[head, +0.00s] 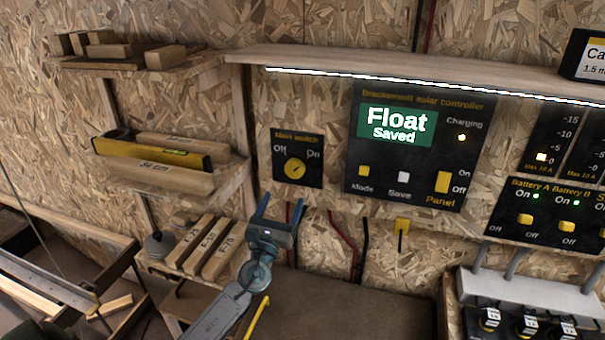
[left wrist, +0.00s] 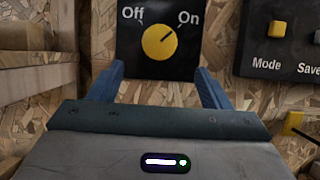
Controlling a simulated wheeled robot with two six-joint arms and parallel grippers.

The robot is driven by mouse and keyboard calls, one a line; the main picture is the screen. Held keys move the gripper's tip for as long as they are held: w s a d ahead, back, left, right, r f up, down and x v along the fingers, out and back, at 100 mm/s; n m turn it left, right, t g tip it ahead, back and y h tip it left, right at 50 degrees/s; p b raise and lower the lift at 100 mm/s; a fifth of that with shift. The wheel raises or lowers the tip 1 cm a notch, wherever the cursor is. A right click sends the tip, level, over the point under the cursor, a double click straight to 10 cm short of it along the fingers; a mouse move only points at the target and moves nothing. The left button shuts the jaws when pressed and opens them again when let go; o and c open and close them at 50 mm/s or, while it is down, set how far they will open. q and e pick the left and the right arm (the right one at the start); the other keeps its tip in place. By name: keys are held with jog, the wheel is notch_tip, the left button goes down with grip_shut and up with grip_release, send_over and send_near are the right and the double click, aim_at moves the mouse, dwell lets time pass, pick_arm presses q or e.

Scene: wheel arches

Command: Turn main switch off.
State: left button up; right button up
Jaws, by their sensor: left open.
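The main switch is a yellow round knob (head: 295,168) on a black panel (head: 311,179) marked Off at left and On at right. In the left wrist view the knob (left wrist: 159,41) has its dark pointer line aimed up and right, toward On. My left gripper (head: 277,207) is open and empty, just below the switch panel in the head view. In the left wrist view its blue fingers (left wrist: 160,85) stand apart below the knob, not touching it. My right gripper is not in view.
Right of the switch is the solar controller panel (head: 364,197) with a screen reading Float Saved. Wooden shelves with blocks and a yellow level (head: 160,150) are at left. Red and black cables (head: 346,240) hang below. A lit shelf (head: 400,75) runs above.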

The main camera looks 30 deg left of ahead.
aim_at(293, 174)
pick_arm(q)
jog(key=p+x, duration=0.2)
jog(key=x, duration=0.7)
jog(key=shift+w+a, duration=0.1)
jog(key=shift+a, duration=0.05)
jog(key=shift+c, duration=0.4)
jog(key=c, duration=0.9)
